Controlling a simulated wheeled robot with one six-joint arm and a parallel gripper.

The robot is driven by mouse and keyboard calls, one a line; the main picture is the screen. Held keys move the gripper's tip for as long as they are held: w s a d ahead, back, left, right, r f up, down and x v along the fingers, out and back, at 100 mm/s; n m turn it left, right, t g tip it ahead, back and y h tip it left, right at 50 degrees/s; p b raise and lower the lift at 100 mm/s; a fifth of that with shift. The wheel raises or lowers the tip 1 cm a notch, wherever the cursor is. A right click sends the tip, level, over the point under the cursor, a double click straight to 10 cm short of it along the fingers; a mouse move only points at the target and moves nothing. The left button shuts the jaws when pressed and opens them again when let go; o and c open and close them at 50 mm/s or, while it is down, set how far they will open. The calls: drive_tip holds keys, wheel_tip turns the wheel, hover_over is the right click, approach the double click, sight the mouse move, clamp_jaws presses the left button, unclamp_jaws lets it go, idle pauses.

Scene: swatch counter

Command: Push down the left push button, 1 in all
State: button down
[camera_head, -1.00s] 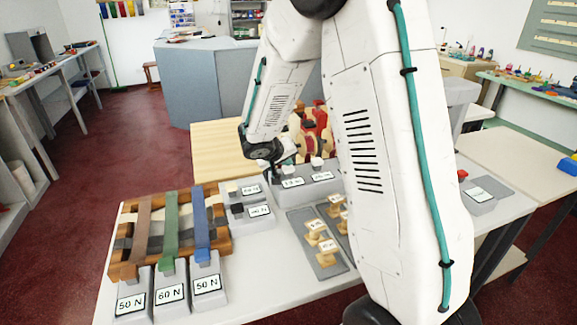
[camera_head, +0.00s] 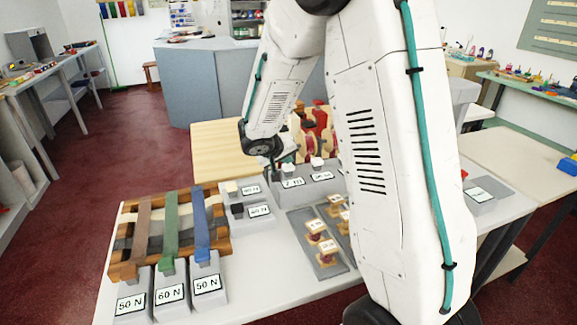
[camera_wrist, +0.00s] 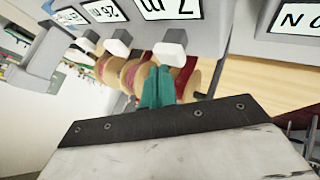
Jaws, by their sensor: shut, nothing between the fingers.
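A grey housing (camera_head: 300,190) with white push buttons on top stands near the back edge of the counter. Its left push button (camera_head: 289,170) is beside my gripper (camera_head: 275,168), which the arm partly hides in the head view. In the wrist view, where labels are upside down, that white button (camera_wrist: 170,43) lies just beyond the tips of my shut green fingers (camera_wrist: 157,72). A small gap seems to separate them; I cannot tell the exact height. Another white button (camera_head: 317,162) sits to its right; it also shows in the wrist view (camera_wrist: 118,47).
Red and cream round parts (camera_head: 318,128) stand behind the housing. Labelled blocks (camera_head: 250,206) are left of it, a rack with coloured straps (camera_head: 170,230) further left. A grey plate with small knobs (camera_head: 323,262) lies in front. My arm covers the right middle.

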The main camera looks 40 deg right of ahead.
sight(289, 168)
drive_tip(key=shift+r, duration=0.5)
drive_tip(key=shift+r, duration=2.5)
drive_tip(key=shift+s+d+f+n+g, duration=0.1)
drive_tip(key=shift+s+n+g, duration=0.2)
drive_tip(key=shift+s+n, duration=0.1)
drive_tip(key=s+a+r+n+y, duration=0.1)
drive_tip(key=s+a+r+y, duration=0.1)
drive_tip(key=s+a, duration=0.4)
drive_tip(key=s+a+r+n+g+y, duration=0.1)
drive_tip(key=s+a+r+y, duration=0.2)
drive_tip(key=s, duration=1.3)
drive_tip(key=s+a+r+n+g+y, duration=0.1)
drive_tip(key=s+a+r+y, duration=0.2)
drive_tip(key=s+a, duration=0.6)
drive_tip(key=s+r, duration=0.1)
drive_tip(key=s, duration=0.1)
drive_tip(key=shift+s+r, duration=0.25)
drive_tip(key=shift+s, duration=0.05)
